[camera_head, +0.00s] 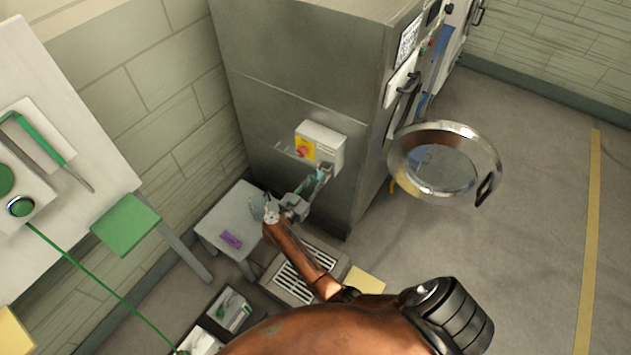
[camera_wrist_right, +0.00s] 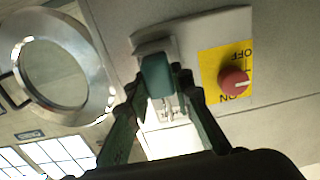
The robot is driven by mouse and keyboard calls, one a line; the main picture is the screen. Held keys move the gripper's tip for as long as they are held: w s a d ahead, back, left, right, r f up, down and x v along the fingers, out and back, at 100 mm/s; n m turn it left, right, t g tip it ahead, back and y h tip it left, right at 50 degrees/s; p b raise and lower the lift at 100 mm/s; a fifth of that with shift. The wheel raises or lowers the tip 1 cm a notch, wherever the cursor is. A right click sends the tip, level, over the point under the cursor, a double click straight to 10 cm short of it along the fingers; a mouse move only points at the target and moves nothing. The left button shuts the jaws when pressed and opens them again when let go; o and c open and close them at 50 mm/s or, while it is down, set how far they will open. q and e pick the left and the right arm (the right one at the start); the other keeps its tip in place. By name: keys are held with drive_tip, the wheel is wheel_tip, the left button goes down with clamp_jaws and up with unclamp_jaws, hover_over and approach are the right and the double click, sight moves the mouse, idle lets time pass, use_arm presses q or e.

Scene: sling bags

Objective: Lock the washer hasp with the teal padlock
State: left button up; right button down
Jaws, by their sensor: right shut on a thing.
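The teal padlock (camera_wrist_right: 158,76) is between the fingers of my right gripper (camera_wrist_right: 160,82) in the wrist view. My right gripper (camera_head: 318,180) is shut on it, close to the isolator box in the head view. Silver metal bars (camera_wrist_right: 170,107) show beside the padlock's body; I cannot tell whether they are its shackle or part of the hasp, nor whether the shackle passes through the hasp. The pale isolator box (camera_head: 328,143) has a red knob (camera_wrist_right: 235,82) on a yellow OFF/ON plate (camera_wrist_right: 212,66). My left gripper is not in view.
The box is on the steel washer (camera_head: 290,60), whose round door (camera_head: 485,150) stands open at the right. A small grey table (camera_head: 215,222) with a purple item (camera_head: 231,239) is left of my right arm. A slatted grate (camera_head: 300,270) lies below. The floor at right is clear.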

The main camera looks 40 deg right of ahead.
drive_tip(key=shift+w+d+r, duration=0.1)
drive_tip(key=shift+w+d, duration=0.15)
drive_tip(key=shift+d, duration=0.35)
drive_tip(key=shift+w+d, duration=0.15)
drive_tip(key=shift+d, duration=0.2)
drive_tip(key=shift+d, duration=0.25)
drive_tip(key=shift+w, duration=0.1)
drive_tip(key=shift+f+p, duration=0.2)
drive_tip(key=shift+p, duration=0.1)
drive_tip(key=c, duration=1.6)
unclamp_jaws()
drive_tip(key=shift+o, duration=0.3)
